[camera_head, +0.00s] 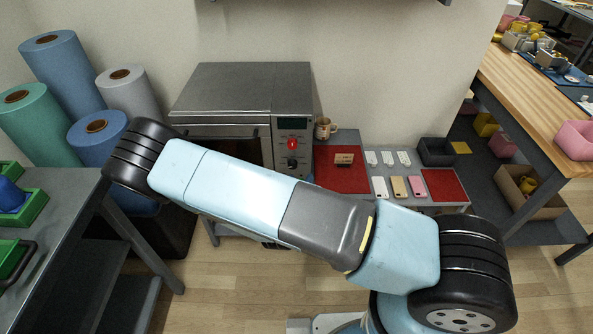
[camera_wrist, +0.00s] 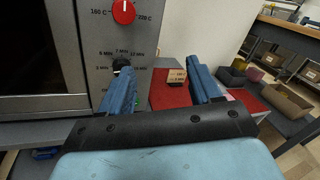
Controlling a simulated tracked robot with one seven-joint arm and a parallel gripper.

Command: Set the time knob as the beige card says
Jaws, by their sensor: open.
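The time knob (camera_head: 292,163) is a small black knob on the grey press panel, below a red temperature knob (camera_head: 292,144). The beige card (camera_head: 344,159) stands on a red mat; in the wrist view the card (camera_wrist: 177,75) carries dark print I cannot read. My gripper (camera_wrist: 160,68) is open and empty, its blue fingers spread. The left finger overlaps the knob's lower edge in the picture; contact cannot be told. My arm hides the gripper in the head view.
The press (camera_head: 240,95) stands against the wall. A patterned mug (camera_head: 325,128) is right of it. White, tan and pink phone cases (camera_head: 398,187) lie on the low table, with a second red mat (camera_head: 444,185) and a dark bin (camera_head: 436,151) beyond. Fabric rolls (camera_head: 62,65) stand left.

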